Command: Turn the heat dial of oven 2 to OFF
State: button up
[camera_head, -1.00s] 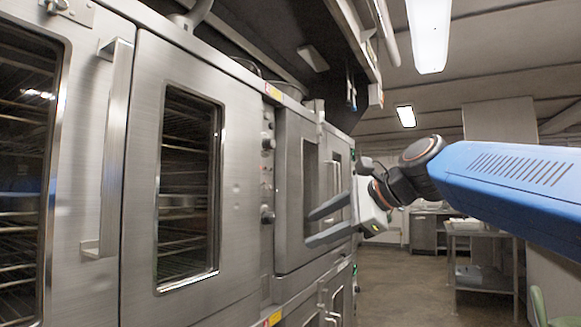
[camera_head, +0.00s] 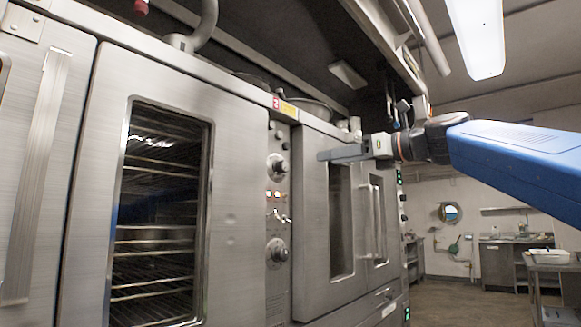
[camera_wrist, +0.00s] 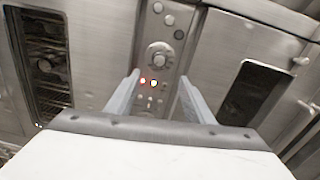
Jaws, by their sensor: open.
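Oven 2 (camera_head: 240,180) has a narrow control panel (camera_head: 279,215) right of its glass door, under a red and yellow label (camera_head: 284,106) that seems to read 2. The panel has an upper round dial (camera_head: 277,167) and a lower one (camera_head: 277,250); I cannot read which is heat or their settings. In the wrist view the upper dial (camera_wrist: 158,55) shows just beyond and between my fingertips, apart from them; the lower dial is hidden. My gripper (camera_head: 322,156) is open and empty, right of the upper dial in the head view. It also shows in the wrist view (camera_wrist: 160,77).
Lit indicators (camera_wrist: 148,82) and small switches sit below the upper dial. A neighbouring oven (camera_head: 343,225) with tall handles (camera_head: 372,222) stands to the right. A long door handle (camera_head: 38,175) juts out at the left. Open floor (camera_head: 450,292) lies to the right, before steel tables.

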aim_at(286, 166)
jog(key=x, duration=1.5)
jog(key=shift+a+f, duration=0.1)
jog(key=c, duration=1)
